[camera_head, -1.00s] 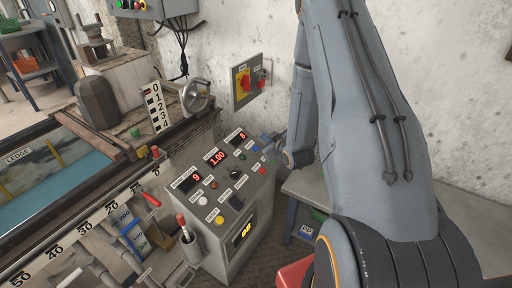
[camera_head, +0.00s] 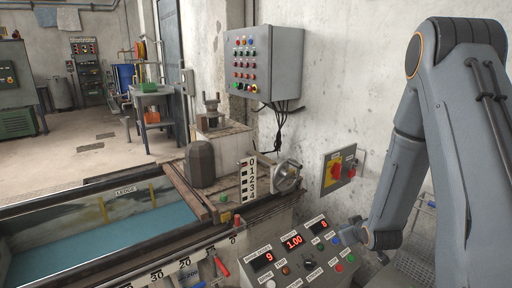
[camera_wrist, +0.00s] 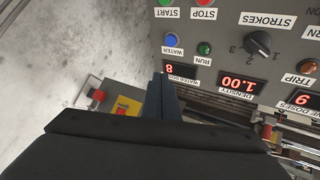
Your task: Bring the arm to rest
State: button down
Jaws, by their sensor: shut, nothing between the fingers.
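My arm (camera_head: 450,110) comes down the right side of the head view, bent at the elbow. My gripper (camera_head: 348,233) is by the right edge of a grey control panel (camera_head: 318,262). In the wrist view my gripper (camera_wrist: 162,92) is shut and empty, its fingers in front of the panel (camera_wrist: 235,55) close to the water display, which reads 8. I cannot tell whether the fingertips touch the panel. The density display (camera_wrist: 238,84) reads 1.00, and another display (camera_head: 262,258) reads 9.
A red and yellow switch (camera_head: 333,171) is on the wall behind my gripper. A handwheel (camera_head: 287,177) and a 0-to-4 scale (camera_head: 247,180) stand left of it. A button cabinet (camera_head: 266,62) hangs above. A trough (camera_head: 110,222) lies at left, with open floor (camera_head: 80,155) beyond.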

jog(key=s+a+r+m+g+p, duration=0.1)
jog(key=s+a+r+g, duration=0.2)
jog(key=s+r, duration=0.3)
jog(key=s+a+r+m+g+p, duration=0.1)
jog(key=s+a+r+g, duration=0.3)
jog(key=s, duration=1.1)
jog(key=s+a+r+m+g+p, duration=0.1)
jog(key=s+a+r+g+p, duration=0.1)
jog(key=s+a+r, duration=0.4)
jog(key=s+r+g, duration=0.1)
jog(key=s+r, duration=0.1)
jog(key=s, duration=0.2)
jog(key=shift+s+a+y+p, duration=0.15)
jog(key=shift+a+y+p, duration=0.15)
jog(key=shift+a+p, duration=0.1)
